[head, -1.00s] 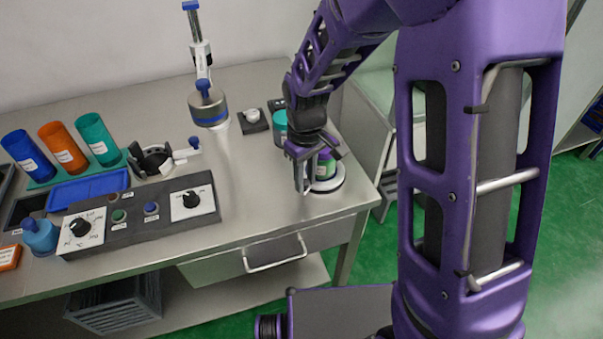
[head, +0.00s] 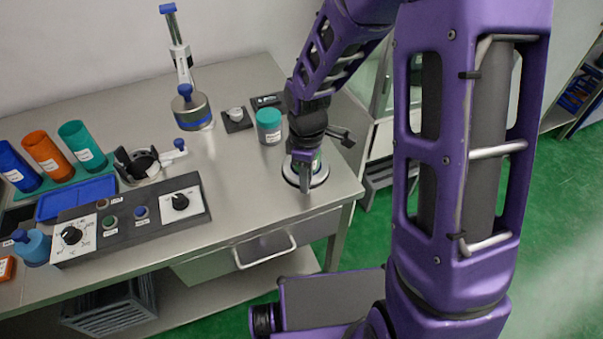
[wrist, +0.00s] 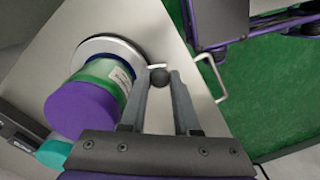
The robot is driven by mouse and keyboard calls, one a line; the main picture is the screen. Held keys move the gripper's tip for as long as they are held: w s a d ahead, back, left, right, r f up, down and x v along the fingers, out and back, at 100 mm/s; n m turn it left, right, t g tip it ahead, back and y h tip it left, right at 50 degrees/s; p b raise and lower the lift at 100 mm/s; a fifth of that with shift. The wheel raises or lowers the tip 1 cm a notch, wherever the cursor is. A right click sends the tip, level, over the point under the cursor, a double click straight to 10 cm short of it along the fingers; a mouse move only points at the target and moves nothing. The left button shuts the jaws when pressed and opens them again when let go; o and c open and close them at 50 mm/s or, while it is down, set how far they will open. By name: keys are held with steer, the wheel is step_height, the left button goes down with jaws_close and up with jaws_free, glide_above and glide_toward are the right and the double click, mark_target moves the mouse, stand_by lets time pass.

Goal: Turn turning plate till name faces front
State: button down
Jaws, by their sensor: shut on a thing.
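The turning plate is a pale round disc (wrist: 84,50) near the table's front right corner; its rim also shows in the head view (head: 288,178). A jar (wrist: 82,104) with a purple lid and green body stands upright on it. Its white label (wrist: 122,78) shows on the side toward the knob and drawer handle; the lettering is too small to read. A dark ball knob (wrist: 160,78) sits at the plate's edge on a short pale arm. My gripper (wrist: 160,73) is shut on this knob, beside the jar. In the head view my gripper (head: 305,182) hides most of the jar.
A teal-lidded jar (head: 269,126) stands behind the plate. A control panel (head: 130,217) with dials and a metal press (head: 192,110) are to the left. The drawer handle (head: 266,252) juts from the table front. Bare tabletop lies left of the plate.

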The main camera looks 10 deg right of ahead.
steer(key=shift+d+r+n+p, duration=0.1)
steer(key=shift+d+n+p, duration=0.65)
steer(key=shift+n, duration=0.35)
steer(key=shift+d, duration=0.15)
steer(key=c, duration=0.9)
jaws_free()
step_height(320, 180, up, 17)
steer(key=p, duration=0.3)
steer(key=shift+r, duration=0.15)
